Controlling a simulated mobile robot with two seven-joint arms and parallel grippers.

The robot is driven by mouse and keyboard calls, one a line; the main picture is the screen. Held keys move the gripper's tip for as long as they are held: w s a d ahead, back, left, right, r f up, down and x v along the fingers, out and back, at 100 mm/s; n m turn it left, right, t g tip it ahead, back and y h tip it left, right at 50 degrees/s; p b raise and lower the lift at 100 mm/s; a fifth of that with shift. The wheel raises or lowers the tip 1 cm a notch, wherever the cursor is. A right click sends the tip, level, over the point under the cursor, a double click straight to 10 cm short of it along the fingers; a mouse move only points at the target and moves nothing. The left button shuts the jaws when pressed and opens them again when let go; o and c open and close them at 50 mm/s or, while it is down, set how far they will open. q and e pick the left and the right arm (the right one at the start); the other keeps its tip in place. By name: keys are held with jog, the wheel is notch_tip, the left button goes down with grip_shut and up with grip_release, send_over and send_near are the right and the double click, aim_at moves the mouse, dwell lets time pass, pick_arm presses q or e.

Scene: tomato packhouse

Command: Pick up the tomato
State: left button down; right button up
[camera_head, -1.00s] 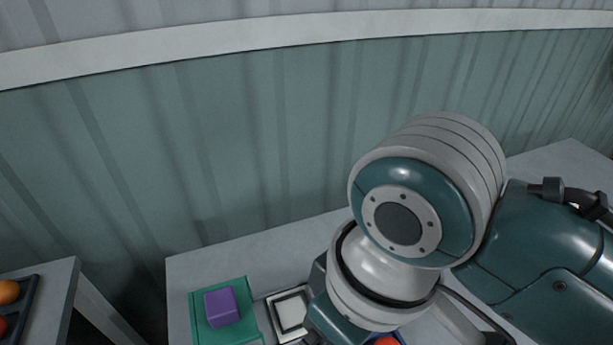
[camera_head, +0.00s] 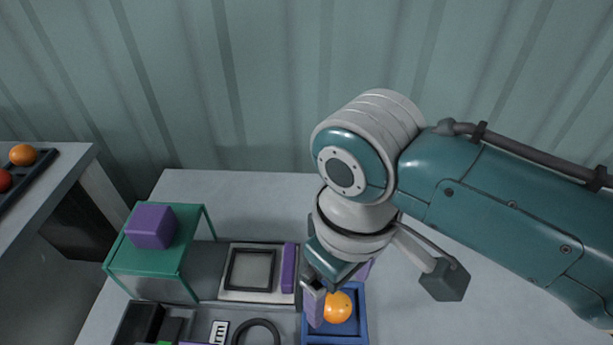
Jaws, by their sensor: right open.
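An orange round tomato (camera_head: 338,307) lies in a small blue tray (camera_head: 362,338) at the lower middle of the head view. My right gripper (camera_head: 336,288) points down at the tray, its jaws open. One pale purple finger stands just left of the tomato, and the other shows partly behind it. I cannot tell whether either finger touches the tomato. A red tomato (camera_head: 3,180) and an orange one (camera_head: 22,155) lie in a dark tray (camera_head: 42,165) at the far left. My left gripper is out of view.
A purple cube (camera_head: 151,226) sits on a green stand (camera_head: 190,240) left of the gripper. A square-framed pad (camera_head: 232,294), purple bar (camera_head: 289,268) and black ring (camera_head: 256,325) lie between. The grey table (camera_head: 430,325) is clear to the right; a ribbed wall stands behind.

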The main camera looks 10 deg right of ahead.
aim_at(337, 301)
jog(key=f, duration=0.1)
jog(key=f+b, duration=0.1)
jog(key=f, duration=0.2)
jog(key=shift+w+d+f+b, duration=0.1)
jog(key=shift+w+f+b, duration=0.15)
jog(key=shift+f+b, duration=0.1)
jog(key=shift+c, duration=0.2)
jog(key=c, duration=1)
jog(key=shift+o, duration=0.2)
